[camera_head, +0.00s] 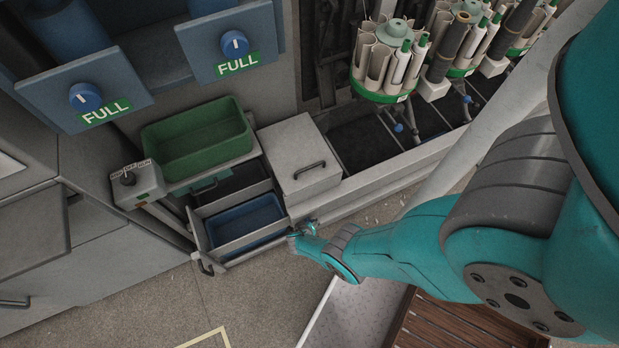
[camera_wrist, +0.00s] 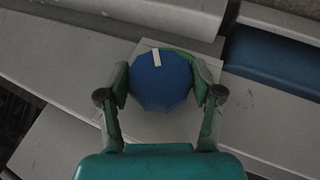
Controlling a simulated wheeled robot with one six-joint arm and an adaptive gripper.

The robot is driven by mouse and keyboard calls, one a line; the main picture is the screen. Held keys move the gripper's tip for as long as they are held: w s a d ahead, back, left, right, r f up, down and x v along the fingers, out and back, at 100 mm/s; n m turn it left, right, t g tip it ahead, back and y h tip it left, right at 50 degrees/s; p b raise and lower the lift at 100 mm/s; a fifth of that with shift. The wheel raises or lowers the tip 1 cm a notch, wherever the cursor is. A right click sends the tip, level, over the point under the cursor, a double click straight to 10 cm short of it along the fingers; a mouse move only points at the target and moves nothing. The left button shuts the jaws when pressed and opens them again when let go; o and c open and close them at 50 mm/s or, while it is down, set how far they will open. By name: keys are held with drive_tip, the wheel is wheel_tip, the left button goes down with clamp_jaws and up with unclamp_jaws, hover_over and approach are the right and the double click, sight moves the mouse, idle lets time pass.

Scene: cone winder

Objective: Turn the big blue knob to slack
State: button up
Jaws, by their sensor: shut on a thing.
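The big blue knob (camera_wrist: 161,82) fills the space between the fingers in the wrist view. It is many-sided, with a white pointer mark near its top edge, tilted slightly left of straight up. A strip of green shows behind its upper right edge; any lettering there cannot be read. My gripper (camera_wrist: 162,92) is shut on the knob, one finger on each side. In the head view my gripper (camera_head: 304,234) is low beside the open drawer, and the knob is too small and covered to make out clearly.
Two other blue knobs (camera_head: 85,97) (camera_head: 234,43) carry green FULL labels at upper left. A green bin (camera_head: 198,138), a selector box (camera_head: 138,184) and an open drawer with a blue tray (camera_head: 245,222) stand left of my gripper. Floor is clear at lower left.

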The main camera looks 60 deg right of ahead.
drive_tip(key=o, duration=1.1)
drive_tip(key=shift+o, duration=0.2)
drive_tip(key=shift+a+r, duration=0.1)
drive_tip(key=shift+r, duration=0.05)
drive_tip(key=v, duration=1.1)
drive_tip(key=shift+a+r, duration=0.2)
drive_tip(key=shift+r, duration=0.05)
